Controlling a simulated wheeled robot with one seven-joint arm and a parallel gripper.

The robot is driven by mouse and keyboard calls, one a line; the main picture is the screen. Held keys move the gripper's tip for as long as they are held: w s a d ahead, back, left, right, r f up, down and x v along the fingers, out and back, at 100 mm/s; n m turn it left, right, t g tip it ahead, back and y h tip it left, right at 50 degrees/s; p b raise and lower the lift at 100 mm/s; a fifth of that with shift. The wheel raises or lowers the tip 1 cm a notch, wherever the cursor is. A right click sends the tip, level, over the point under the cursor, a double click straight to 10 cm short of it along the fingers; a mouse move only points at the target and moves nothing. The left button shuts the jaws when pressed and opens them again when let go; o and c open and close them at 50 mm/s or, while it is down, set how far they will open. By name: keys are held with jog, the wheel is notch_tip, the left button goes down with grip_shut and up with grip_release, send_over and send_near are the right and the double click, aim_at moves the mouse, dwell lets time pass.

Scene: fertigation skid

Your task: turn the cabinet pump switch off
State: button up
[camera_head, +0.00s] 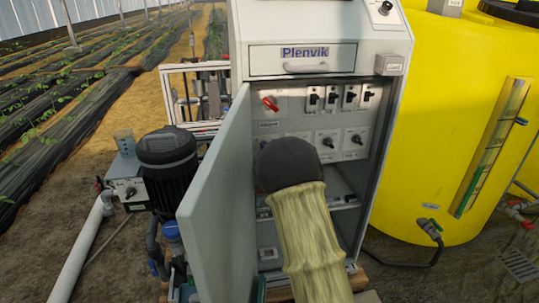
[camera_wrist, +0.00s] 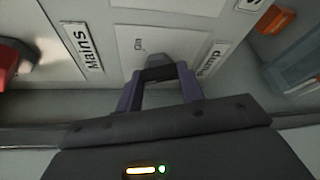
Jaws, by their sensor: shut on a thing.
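In the wrist view the pump switch (camera_wrist: 152,60) is a dark knob on a pale plate, with a "Pump" label (camera_wrist: 211,60) at its right and small "On" lettering above it. My gripper (camera_wrist: 160,78) is shut on this knob, one purple-grey finger on either side. The fingers hide part of the knob, so I cannot tell its exact angle. In the head view the open grey cabinet (camera_head: 223,200) shows its switch panel, but my arm hides the gripper and the pump switch.
A red mains switch (camera_head: 270,103) sits at the panel's upper left; its "Mains" label (camera_wrist: 84,48) is near my gripper. Several black switches (camera_head: 332,97) fill the panel's right. The open door stands left of my arm. A yellow tank (camera_head: 440,130) stands at right.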

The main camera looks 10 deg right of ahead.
jog(key=n, duration=0.2)
jog(key=n+g+h+b, duration=0.1)
jog(key=shift+a+n, duration=0.2)
jog(key=shift+n, duration=0.2)
jog(key=shift+h, duration=0.4)
jog(key=o, duration=1)
jog(key=shift+r, duration=0.1)
jog(key=p+v, duration=0.2)
jog(key=v, duration=1.5)
jog(key=shift+d, duration=0.15)
